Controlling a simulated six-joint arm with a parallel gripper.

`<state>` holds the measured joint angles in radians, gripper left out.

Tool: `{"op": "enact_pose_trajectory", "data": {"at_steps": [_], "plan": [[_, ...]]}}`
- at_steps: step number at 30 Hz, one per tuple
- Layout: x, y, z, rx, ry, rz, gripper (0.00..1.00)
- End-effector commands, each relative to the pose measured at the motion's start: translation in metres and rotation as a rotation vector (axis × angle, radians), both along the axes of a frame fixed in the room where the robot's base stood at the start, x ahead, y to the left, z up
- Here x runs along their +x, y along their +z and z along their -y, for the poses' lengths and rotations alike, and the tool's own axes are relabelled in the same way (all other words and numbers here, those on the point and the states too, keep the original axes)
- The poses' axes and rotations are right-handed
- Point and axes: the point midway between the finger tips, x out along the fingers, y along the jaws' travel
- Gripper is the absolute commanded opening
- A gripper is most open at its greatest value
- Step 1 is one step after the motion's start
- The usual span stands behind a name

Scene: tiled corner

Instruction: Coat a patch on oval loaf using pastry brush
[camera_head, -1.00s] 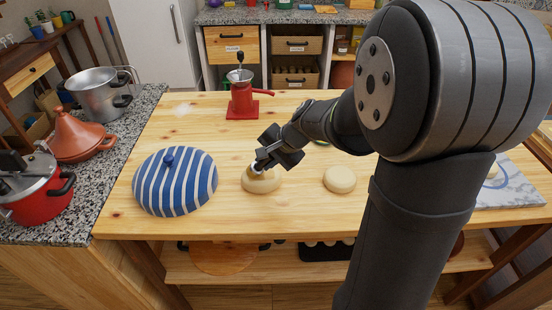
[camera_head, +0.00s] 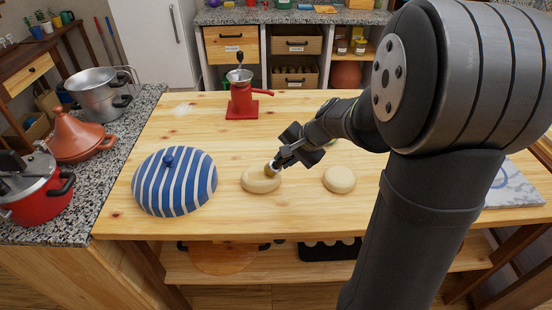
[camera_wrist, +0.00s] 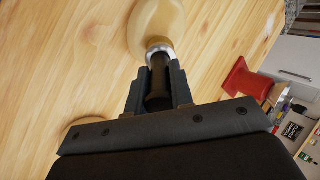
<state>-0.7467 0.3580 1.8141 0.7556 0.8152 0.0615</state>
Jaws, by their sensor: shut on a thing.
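The pale oval loaf (camera_head: 258,184) lies on the wooden table, right of a striped dome. My gripper (camera_head: 282,160) is above its upper right side, shut on the pastry brush (camera_head: 270,169). The brush is tilted, with its bristle end at the loaf's upper right part; I cannot tell if it presses on the surface. In the wrist view the brush's dark handle (camera_wrist: 159,78) sits between the fingers of my gripper (camera_wrist: 158,92), and its silver collar covers part of the loaf (camera_wrist: 155,20). No coated patch can be made out.
A second pale loaf (camera_head: 339,179) lies to the right. The blue and white striped dome (camera_head: 175,185) stands close on the left. A red grinder (camera_head: 243,98) stands behind, and a grey-patterned board (camera_head: 515,187) lies far right.

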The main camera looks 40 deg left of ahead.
Motion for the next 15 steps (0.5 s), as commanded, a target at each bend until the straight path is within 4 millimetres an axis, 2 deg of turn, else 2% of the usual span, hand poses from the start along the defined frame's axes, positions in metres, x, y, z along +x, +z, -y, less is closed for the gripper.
{"op": "enact_pose_trajectory", "data": {"at_steps": [2,6,15], "plan": [[0.005,0.001,0.004,0.001,0.000,0.000,0.00],[0.004,0.023,0.003,0.003,0.001,0.003,0.00],[0.004,0.049,0.003,0.002,0.001,0.003,0.00]]}}
